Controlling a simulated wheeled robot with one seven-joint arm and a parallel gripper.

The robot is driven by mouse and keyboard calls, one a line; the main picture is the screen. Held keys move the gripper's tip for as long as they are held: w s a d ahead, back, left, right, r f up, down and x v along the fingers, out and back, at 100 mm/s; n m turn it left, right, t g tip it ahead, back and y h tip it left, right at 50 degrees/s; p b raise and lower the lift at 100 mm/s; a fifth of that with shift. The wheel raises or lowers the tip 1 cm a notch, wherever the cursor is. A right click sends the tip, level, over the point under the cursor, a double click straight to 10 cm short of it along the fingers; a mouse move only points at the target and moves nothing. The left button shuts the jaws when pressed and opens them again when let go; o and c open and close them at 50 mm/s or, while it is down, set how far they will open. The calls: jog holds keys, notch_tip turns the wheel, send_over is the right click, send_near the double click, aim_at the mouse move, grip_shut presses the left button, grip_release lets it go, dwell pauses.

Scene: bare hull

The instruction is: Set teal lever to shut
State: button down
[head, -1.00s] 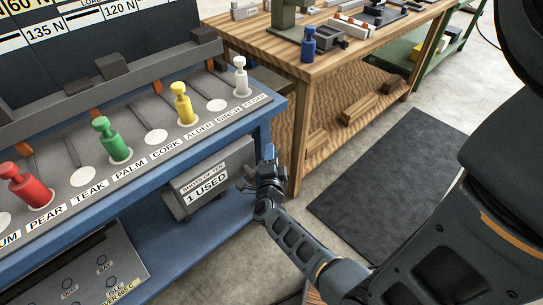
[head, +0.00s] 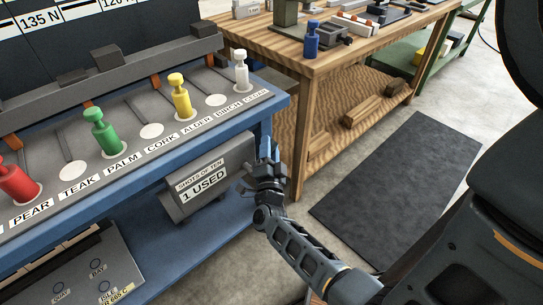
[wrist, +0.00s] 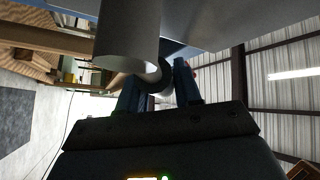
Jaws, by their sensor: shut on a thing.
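No lever that is plainly teal shows in either view. My gripper (head: 268,172) is at the right end of the counter box, below the blue bench's front edge, in the head view. In the wrist view its two dark blue fingers (wrist: 158,88) are shut on a grey round part (wrist: 160,78), beside a larger pale cylinder (wrist: 128,35). What the grey part belongs to is hidden. On the bench stand a red plunger (head: 16,183), a green plunger (head: 102,134), a yellow plunger (head: 181,98) and a white plunger (head: 241,74), all apart from my gripper.
The counter box (head: 212,180) reads "1 USED" and hangs under the blue bench (head: 150,187). A wooden workbench (head: 340,62) with tools and a blue bottle-shaped piece (head: 311,40) stands behind my gripper. A dark mat (head: 395,180) lies on open floor at right.

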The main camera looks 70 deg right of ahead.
jog(key=shift+w+a+r+n+t+h+b, duration=0.15)
jog(key=shift+a+r+n+t+h+b, duration=0.15)
jog(key=shift+n+t+b, duration=0.3)
jog(key=shift+w+a+r+n+t+h+b, duration=0.15)
jog(key=shift+a+r+n+t+h+b, duration=0.2)
jog(key=shift+n, duration=0.45)
jog(key=shift+d, duration=0.1)
jog(key=c, duration=0.9)
grip_release()
jog(key=shift+o, duration=0.2)
jog(key=shift+r, duration=0.1)
jog(key=shift+r, duration=0.1)
